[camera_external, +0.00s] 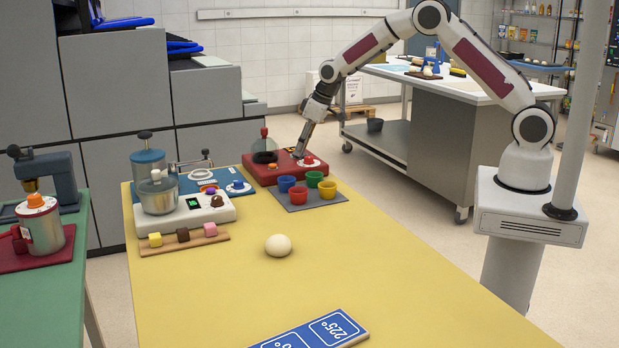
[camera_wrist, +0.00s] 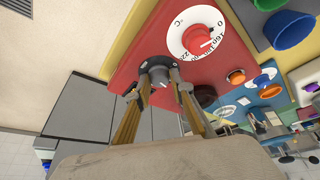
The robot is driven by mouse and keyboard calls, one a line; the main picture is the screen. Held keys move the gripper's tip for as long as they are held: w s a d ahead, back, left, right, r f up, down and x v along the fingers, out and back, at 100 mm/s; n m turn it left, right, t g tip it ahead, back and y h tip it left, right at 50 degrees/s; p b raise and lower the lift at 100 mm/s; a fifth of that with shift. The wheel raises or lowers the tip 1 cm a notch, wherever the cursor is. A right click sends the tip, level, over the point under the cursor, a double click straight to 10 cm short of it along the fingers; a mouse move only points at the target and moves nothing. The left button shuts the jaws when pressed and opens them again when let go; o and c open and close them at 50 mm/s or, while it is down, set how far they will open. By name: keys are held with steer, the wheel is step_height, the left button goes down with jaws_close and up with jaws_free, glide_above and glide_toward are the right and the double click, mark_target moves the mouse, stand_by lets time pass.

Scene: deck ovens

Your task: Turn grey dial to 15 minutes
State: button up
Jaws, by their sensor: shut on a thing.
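The red unit (camera_external: 262,175) stands at the far end of the yellow table; it fills the middle of the wrist view (camera_wrist: 130,45). The grey dial (camera_wrist: 158,75) sits at the unit's edge on a dark round base. My gripper (camera_wrist: 158,84) is shut on the grey dial, with one fingertip on either side of it. In the external view my gripper (camera_external: 299,154) reaches down to the unit and hides the grey dial. The scale and setting of the grey dial cannot be read. A separate red dial (camera_wrist: 196,40) with a white numbered ring is beside it.
An orange button (camera_wrist: 236,76) is on the red unit. Blue, red, green and yellow cups (camera_external: 328,189) stand on a grey mat (camera_external: 305,205) in front. A white appliance (camera_external: 205,215) is to the left. A dough ball (camera_external: 278,245) lies mid-table; the table around it is clear.

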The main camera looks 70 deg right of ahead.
steer(key=shift+a+m+h, duration=0.15)
steer(key=shift+m+h, duration=0.75)
steer(key=shift+m, duration=1.4)
steer(key=o, duration=1.1)
steer(key=shift+r, duration=0.1)
steer(key=v, duration=1.1)
steer(key=shift+r, duration=0.4)
steer(key=shift+s, duration=0.1)
